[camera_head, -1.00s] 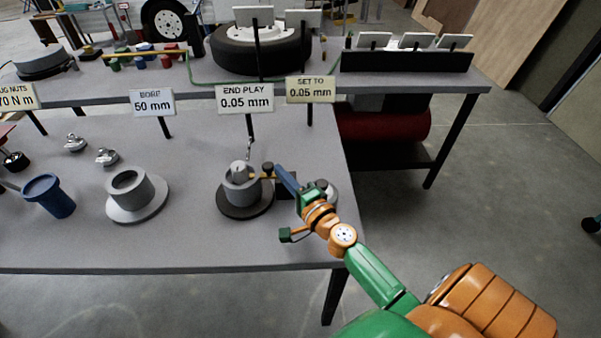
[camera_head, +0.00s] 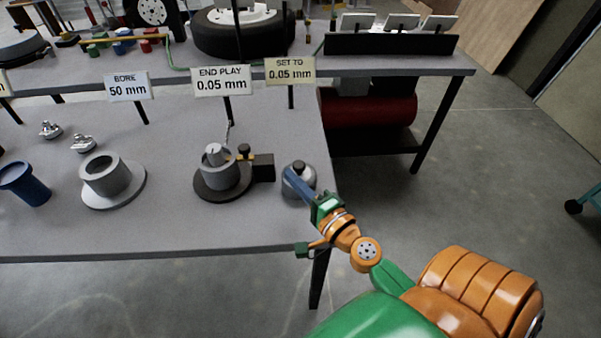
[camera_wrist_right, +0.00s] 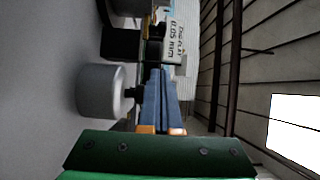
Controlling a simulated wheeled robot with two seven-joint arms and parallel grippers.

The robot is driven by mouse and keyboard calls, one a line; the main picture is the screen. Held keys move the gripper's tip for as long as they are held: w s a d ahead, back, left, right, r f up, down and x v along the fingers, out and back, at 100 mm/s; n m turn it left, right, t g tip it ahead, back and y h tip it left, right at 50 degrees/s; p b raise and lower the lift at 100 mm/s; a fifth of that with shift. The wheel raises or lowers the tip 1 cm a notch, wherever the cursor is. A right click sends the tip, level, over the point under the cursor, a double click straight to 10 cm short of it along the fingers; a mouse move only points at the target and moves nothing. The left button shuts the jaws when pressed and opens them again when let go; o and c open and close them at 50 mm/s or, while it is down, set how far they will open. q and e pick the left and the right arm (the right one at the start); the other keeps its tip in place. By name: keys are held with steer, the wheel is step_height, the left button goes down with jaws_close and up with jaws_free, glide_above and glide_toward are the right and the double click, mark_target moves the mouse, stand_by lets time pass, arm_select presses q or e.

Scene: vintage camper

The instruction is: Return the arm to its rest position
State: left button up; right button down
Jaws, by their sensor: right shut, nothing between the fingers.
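My right arm, green and orange, comes in from the lower right in the head view. Its gripper (camera_head: 290,172) is shut and empty, with blue fingers in front of a silver round part with a dark knob (camera_head: 306,178) at the table's right end. In the right wrist view the blue fingers (camera_wrist_right: 164,75) lie together, and the silver round part (camera_wrist_right: 100,92) is just left of them. I cannot tell whether they touch it. My left gripper is not in view.
The grey table (camera_head: 150,225) holds a hub on a dark base (camera_head: 222,183) with a black block (camera_head: 264,167) beside it, a grey flanged ring (camera_head: 110,180) and a blue cup (camera_head: 24,183). Signs stand behind, including the end play sign (camera_head: 222,81).

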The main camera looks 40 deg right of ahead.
steer(key=shift+s+d, duration=0.2)
steer(key=shift+s, duration=0.9)
steer(key=shift+a, duration=0.1)
